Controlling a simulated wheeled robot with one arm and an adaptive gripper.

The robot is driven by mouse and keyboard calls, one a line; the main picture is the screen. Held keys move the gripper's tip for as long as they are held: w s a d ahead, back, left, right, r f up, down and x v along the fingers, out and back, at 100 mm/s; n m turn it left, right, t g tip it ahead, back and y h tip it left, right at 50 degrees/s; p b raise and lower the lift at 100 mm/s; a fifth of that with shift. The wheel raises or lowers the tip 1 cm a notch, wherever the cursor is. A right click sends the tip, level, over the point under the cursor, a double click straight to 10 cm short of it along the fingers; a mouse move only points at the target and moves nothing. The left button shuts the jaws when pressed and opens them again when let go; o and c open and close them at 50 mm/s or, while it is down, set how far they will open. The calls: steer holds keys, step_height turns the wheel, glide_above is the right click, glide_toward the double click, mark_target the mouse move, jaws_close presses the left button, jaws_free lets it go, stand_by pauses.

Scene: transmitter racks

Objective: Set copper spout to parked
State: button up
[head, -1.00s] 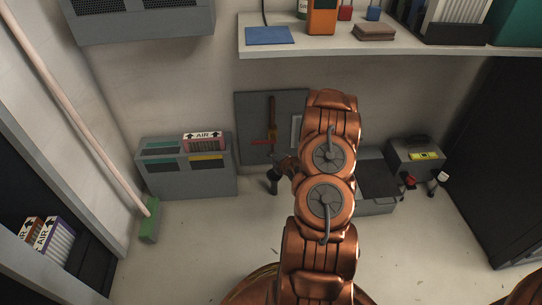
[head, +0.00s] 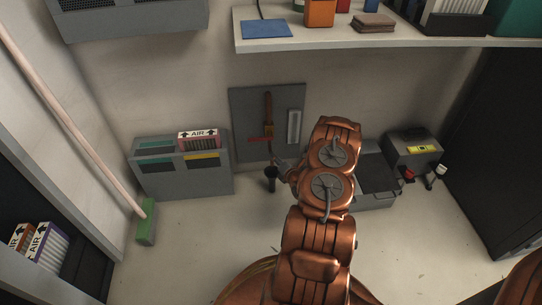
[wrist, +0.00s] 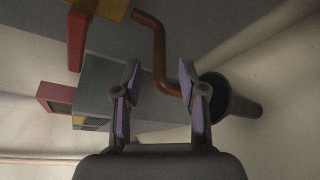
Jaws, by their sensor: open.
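The copper spout (wrist: 158,48) is a bent copper-brown pipe in the wrist view.
A dark upright tube (head: 271,180) stands below the panel; a dark round-mouthed tube (wrist: 222,97) is right of my fingers. A grey filter bin (head: 185,175) is left, a grey case (head: 412,153) right. The shelf (head: 400,42) overhangs. Floor in front is open.

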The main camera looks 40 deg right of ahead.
steer(key=shift+b+x, duration=0.65)
steer(key=shift+x, duration=1.75)
steer(key=shift+c, duration=0.3)
jaws_close()
